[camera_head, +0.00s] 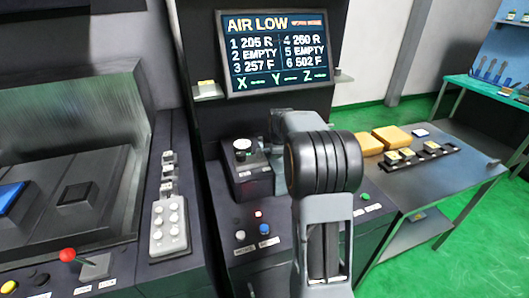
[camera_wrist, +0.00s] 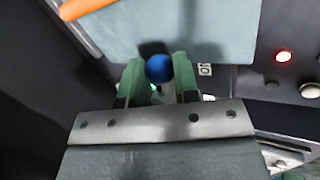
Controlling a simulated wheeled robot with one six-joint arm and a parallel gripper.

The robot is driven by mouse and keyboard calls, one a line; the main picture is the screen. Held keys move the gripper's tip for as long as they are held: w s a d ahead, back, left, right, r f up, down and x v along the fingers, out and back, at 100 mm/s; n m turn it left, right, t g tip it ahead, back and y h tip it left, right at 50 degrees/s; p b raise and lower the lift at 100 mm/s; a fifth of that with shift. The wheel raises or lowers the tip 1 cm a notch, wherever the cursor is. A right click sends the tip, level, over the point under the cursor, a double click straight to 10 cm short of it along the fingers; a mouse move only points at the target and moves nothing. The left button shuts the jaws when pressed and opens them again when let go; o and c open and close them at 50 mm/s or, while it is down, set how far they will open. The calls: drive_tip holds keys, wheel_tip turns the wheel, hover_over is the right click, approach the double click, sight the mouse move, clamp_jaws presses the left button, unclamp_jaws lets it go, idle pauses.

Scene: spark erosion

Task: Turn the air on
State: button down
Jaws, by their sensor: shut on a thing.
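My gripper (camera_wrist: 158,72) shows in the wrist view with its two green fingers on either side of a round blue knob (camera_wrist: 159,68). The fingers are shut on this knob. What the knob is fixed to is mostly hidden. In the head view my own arm hides the gripper and the knob. The screen (camera_head: 277,52) reads "AIR LOW" at the top, above a numbered list.
A red lamp (camera_head: 258,214) is lit on the console and also shows in the wrist view (camera_wrist: 284,56). A red-knobbed lever (camera_head: 67,255) is at left. A bench (camera_head: 440,185) holds yellow blocks at right.

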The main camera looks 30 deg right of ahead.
drive_tip(key=m, duration=0.1)
drive_tip(key=s+a+m+h, duration=0.1)
drive_tip(key=m, duration=0.1)
drive_tip(key=m+g+b, duration=0.1)
drive_tip(key=shift+s+a+m+h, duration=0.3)
drive_tip(key=shift+a, duration=0.1)
drive_tip(key=m, duration=0.1)
drive_tip(key=a+m, duration=0.1)
drive_tip(key=shift+s+a+m+g+h+b, duration=0.15)
drive_tip(key=shift+s+m+g+h+b, duration=0.1)
drive_tip(key=shift+m+g+h+b, duration=0.15)
drive_tip(key=a+m, duration=0.1)
drive_tip(key=m+g, duration=0.1)
drive_tip(key=m, duration=0.1)
drive_tip(key=shift+s+a+h, duration=0.15)
drive_tip(key=shift+a+h, duration=0.15)
drive_tip(key=shift+a, duration=0.05)
drive_tip(key=shift+a+m+g+p, duration=0.25)
drive_tip(key=shift+a+m+g, duration=0.15)
drive_tip(key=shift+m, duration=0.45)
drive_tip(key=shift+a+m+g+p, duration=0.3)
drive_tip(key=shift+m+g, duration=0.2)
drive_tip(key=shift+m, duration=0.35)
drive_tip(key=c, duration=0.9)
unclamp_jaws()
drive_tip(key=shift+o, duration=0.2)
drive_tip(key=shift+a+r, duration=0.1)
